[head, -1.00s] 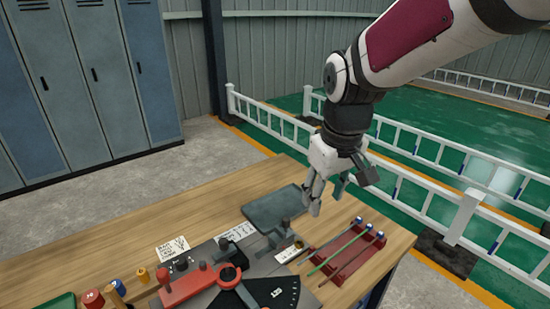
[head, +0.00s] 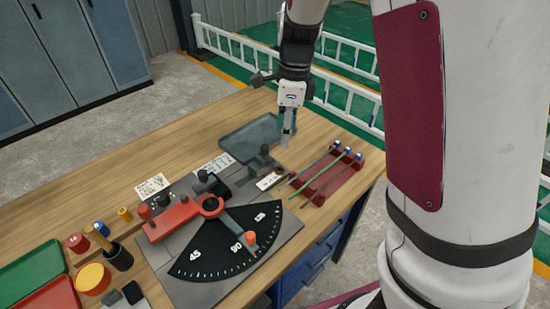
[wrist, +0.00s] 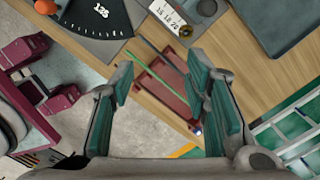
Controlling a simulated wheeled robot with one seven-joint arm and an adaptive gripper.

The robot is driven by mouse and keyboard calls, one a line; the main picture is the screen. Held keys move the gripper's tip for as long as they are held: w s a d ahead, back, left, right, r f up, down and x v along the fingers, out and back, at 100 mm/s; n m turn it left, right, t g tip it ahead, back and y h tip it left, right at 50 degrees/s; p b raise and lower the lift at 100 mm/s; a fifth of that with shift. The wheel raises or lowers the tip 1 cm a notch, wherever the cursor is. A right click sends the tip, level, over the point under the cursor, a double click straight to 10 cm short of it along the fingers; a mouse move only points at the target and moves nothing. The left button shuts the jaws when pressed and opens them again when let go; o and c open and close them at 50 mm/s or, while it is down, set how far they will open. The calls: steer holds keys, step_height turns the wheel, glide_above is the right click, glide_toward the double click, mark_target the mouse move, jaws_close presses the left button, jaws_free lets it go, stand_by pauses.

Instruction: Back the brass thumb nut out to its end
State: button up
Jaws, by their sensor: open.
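The brass thumb nut (head: 279,170) looks like a small dark brass knob at the right end of a white scale strip (head: 270,181) on the grey bending plate. In the wrist view the nut (wrist: 185,30) sits near the top, beside the scale's numbers, just above the gap between the fingers. My gripper (head: 287,138) is above the table, behind the nut in the head view, pointing down. In the wrist view my gripper (wrist: 163,85) is open and empty, with its green-padded fingers apart and the nut outside them. The nut's thread is too small to make out.
A red rack (head: 336,178) with thin rods stands right of the nut. A grey tray (head: 250,138) lies behind. A red lever (head: 175,216) and black angle dial (head: 225,245) are in front. Several pots and trays stand at the left.

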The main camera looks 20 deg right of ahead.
mark_target(280, 169)
steer(key=w+f+m, duration=0.1)
steer(key=f+m, duration=0.3)
steer(key=f, duration=0.1)
steer(key=w+f+m+b, duration=0.1)
steer(key=w+f+m, duration=0.1)
steer(key=f+m, duration=0.2)
steer(key=w+f+m+h, duration=0.1)
steer(key=f+m, duration=0.3)
steer(key=f, duration=0.4)
steer(key=shift+w+d+f+b, duration=0.15)
steer(key=shift+w+b, duration=0.2)
jaws_close()
